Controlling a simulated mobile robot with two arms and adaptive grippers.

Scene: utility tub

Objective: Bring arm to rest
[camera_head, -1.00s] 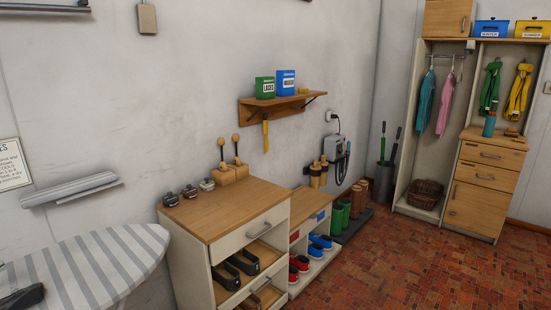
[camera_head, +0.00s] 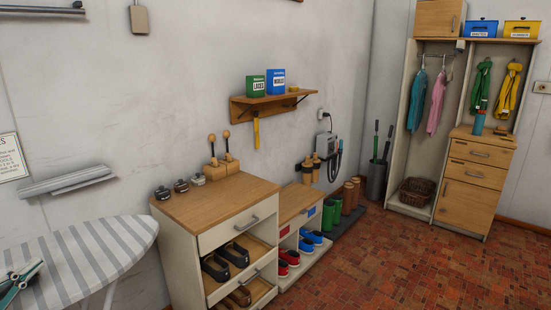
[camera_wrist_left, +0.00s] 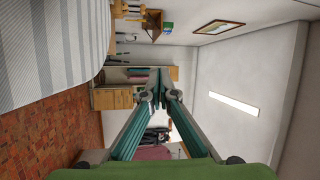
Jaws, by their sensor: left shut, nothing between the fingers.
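My left gripper (camera_head: 22,283) shows at the lower left edge of the head view, in front of the striped ironing board (camera_head: 85,258). In the left wrist view my left gripper (camera_wrist_left: 162,97) reaches toward the middle of the picture. Its teal fingers come together at the tips, with nothing between them. The ironing board (camera_wrist_left: 50,50) lies to the left in that view, apart from the fingers. My right gripper is in neither view.
A wooden-topped shoe cabinet (camera_head: 215,210) with pulled-out drawers stands right of the ironing board. A low shoe shelf (camera_head: 303,240) adjoins it. A wall shelf (camera_head: 270,103) holds two boxes. A tall wardrobe (camera_head: 425,140) stands at the back right. The brick floor (camera_head: 420,270) is clear.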

